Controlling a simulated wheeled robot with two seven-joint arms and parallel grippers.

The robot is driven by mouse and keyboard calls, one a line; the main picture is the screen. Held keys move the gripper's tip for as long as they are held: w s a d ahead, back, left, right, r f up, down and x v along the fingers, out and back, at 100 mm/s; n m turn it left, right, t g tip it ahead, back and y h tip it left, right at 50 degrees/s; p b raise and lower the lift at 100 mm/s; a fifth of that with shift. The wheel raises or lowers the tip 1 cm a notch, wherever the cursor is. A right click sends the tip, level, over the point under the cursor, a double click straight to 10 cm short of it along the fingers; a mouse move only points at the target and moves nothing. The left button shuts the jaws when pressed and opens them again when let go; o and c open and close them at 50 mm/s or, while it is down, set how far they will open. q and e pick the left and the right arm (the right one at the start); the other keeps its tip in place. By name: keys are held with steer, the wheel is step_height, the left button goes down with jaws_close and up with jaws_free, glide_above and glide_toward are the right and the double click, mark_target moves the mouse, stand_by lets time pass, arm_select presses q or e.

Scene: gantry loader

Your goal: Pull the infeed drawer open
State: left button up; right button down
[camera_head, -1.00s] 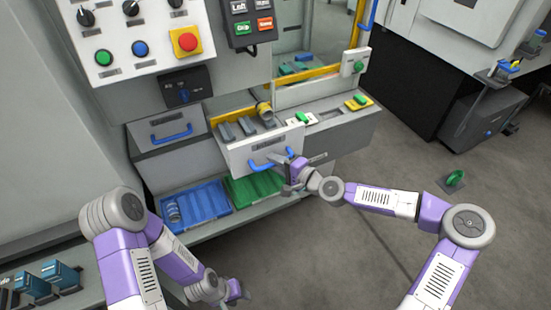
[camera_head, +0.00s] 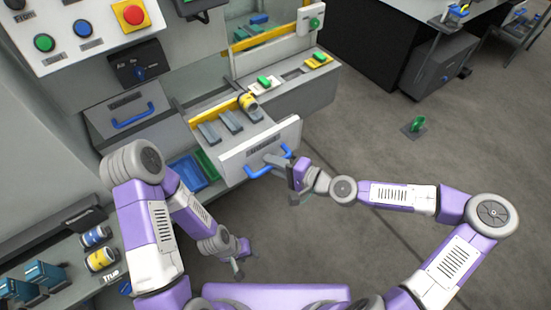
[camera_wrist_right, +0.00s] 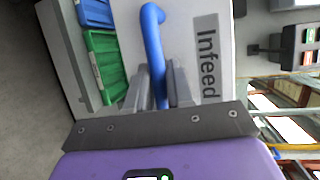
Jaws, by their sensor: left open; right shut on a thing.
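The infeed drawer (camera_head: 243,152) stands pulled out from the machine, with grey bars and a yellow-and-grey cylinder (camera_head: 247,102) showing at its open top. Its blue handle (camera_head: 258,172) is on the white front. My right gripper (camera_head: 283,166) is shut on this handle. In the right wrist view the two fingers (camera_wrist_right: 162,88) lie on either side of the blue handle (camera_wrist_right: 153,35), beside the "Infeed" label (camera_wrist_right: 208,62). My left gripper (camera_head: 240,262) is open and empty, low in front of the machine and apart from the drawer.
A closed drawer with a blue handle (camera_head: 133,117) is to the left. Blue and green trays (camera_head: 187,172) lie on the shelf below. A side bench (camera_head: 75,285) holds cans and blue boxes at lower left. Floor on the right is mostly clear, except a green-handled item (camera_head: 416,125).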

steer(key=c, duration=1.4)
jaws_free()
steer(key=shift+d, duration=0.15)
steer(key=shift+p+v, duration=1)
steer(key=shift+v, duration=2.65)
